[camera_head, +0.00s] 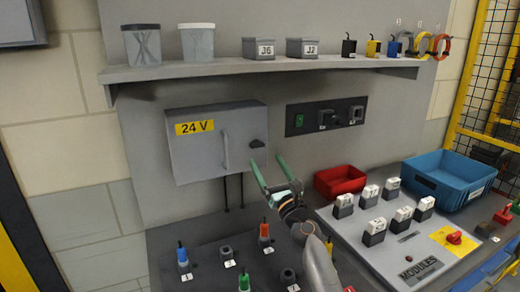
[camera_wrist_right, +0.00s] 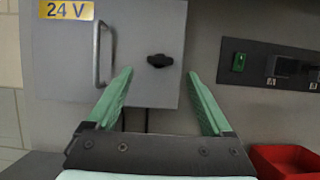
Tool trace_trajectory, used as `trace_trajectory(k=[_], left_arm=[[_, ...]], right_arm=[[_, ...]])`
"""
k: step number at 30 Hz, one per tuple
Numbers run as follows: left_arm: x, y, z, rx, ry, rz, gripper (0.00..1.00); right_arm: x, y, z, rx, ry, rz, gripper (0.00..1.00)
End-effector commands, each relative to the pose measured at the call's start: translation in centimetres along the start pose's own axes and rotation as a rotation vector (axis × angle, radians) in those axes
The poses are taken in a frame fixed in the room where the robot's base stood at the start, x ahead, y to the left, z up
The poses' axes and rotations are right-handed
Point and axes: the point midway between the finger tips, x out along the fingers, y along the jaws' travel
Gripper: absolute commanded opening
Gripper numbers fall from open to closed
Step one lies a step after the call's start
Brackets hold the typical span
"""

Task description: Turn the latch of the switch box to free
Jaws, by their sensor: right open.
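The switch box (camera_head: 207,150) is a grey wall box with a yellow "24 V" label and a bar handle; its door is closed. Its latch (camera_head: 258,143) is a small black knob at the right of the door, lying roughly horizontal in the right wrist view (camera_wrist_right: 159,61). My right gripper (camera_head: 267,168) has green fingers, is open and empty, and points at the box from just below the latch. In the right wrist view the latch appears above and between the fingertips (camera_wrist_right: 160,74), apart from them. My left gripper is not in view.
A black panel (camera_head: 326,116) with a green switch is right of the box. A shelf (camera_head: 270,68) with bins is above. Below are the bench with several coloured plugs, a red bin (camera_head: 341,181), a blue crate (camera_head: 448,180) and a modules board (camera_head: 385,255).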

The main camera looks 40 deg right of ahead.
Motion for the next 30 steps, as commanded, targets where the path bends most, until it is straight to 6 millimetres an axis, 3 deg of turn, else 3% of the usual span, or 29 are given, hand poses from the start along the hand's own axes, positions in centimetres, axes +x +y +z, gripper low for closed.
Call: trace_trajectory(k=[3, 9, 23, 30], left_arm=[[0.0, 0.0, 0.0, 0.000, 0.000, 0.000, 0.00], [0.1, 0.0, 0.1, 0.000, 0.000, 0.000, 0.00], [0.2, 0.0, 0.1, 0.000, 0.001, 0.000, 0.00], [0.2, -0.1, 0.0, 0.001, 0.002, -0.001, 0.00]], right_arm=[[2.3, 0.0, 0.1, 0.000, -0.002, 0.000, 0.85], [4.7, 0.0, 0.0, 0.000, -0.001, 0.000, 0.85], [5.6, 0.0, 0.0, -0.001, 0.000, 0.000, 0.85], [5.6, 0.0, 0.0, -0.001, 0.000, 0.000, 0.58]])
